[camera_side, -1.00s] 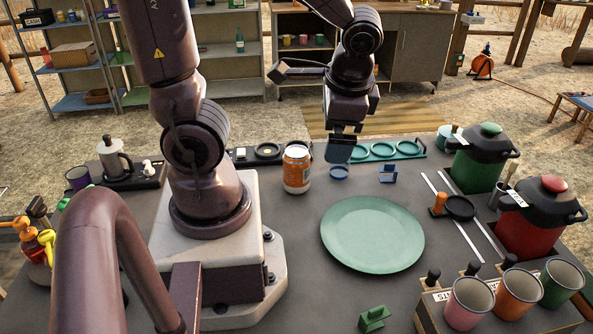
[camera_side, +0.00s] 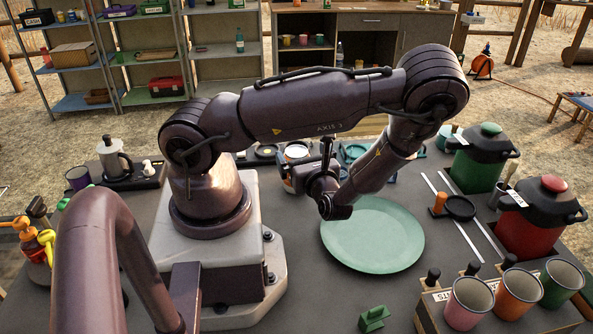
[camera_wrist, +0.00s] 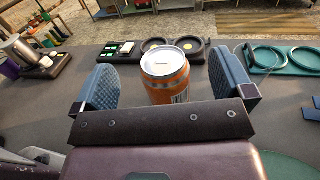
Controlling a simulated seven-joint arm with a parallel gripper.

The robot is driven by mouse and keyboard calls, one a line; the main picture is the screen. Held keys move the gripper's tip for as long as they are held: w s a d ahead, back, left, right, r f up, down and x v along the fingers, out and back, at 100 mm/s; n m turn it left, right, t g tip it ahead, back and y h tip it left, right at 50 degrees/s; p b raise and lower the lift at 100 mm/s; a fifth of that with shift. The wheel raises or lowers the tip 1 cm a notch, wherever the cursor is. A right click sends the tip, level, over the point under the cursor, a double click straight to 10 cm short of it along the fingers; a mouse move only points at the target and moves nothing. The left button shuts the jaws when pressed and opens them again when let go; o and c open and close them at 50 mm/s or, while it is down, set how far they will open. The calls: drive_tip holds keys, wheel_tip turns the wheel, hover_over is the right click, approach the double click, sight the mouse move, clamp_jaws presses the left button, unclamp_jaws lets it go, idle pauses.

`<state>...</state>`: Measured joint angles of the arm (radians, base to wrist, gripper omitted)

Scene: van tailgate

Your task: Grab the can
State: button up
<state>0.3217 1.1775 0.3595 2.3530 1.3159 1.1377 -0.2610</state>
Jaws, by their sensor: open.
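The orange can (camera_wrist: 165,76) with a silver top stands upright on the dark tabletop. In the wrist view it is between the two blue pads of my open gripper (camera_wrist: 165,88), with a gap on each side. In the side view my gripper (camera_side: 303,177) is low at the can (camera_side: 296,153), and my wrist hides most of the can's body. Only its top and part of its side show there.
A green plate (camera_side: 385,240) lies right of my gripper, partly under my forearm. Green and red jugs (camera_side: 480,160) (camera_side: 535,222) stand at the right. Black trays with round recesses (camera_wrist: 160,46) lie behind the can. A coffee pot (camera_side: 113,158) stands at the left.

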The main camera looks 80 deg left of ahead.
wheel_tip(320, 180, down, 7)
drive_tip(key=shift+a+f, duration=0.1)
drive_tip(key=shift+a, duration=0.05)
drive_tip(key=a, duration=0.2)
drive_tip(key=s+a, duration=0.1)
drive_tip(key=a, duration=0.2)
drive_tip(key=shift+d, duration=0.1)
drive_tip(key=shift+c, duration=0.2)
drive_tip(key=c, duration=1.2)
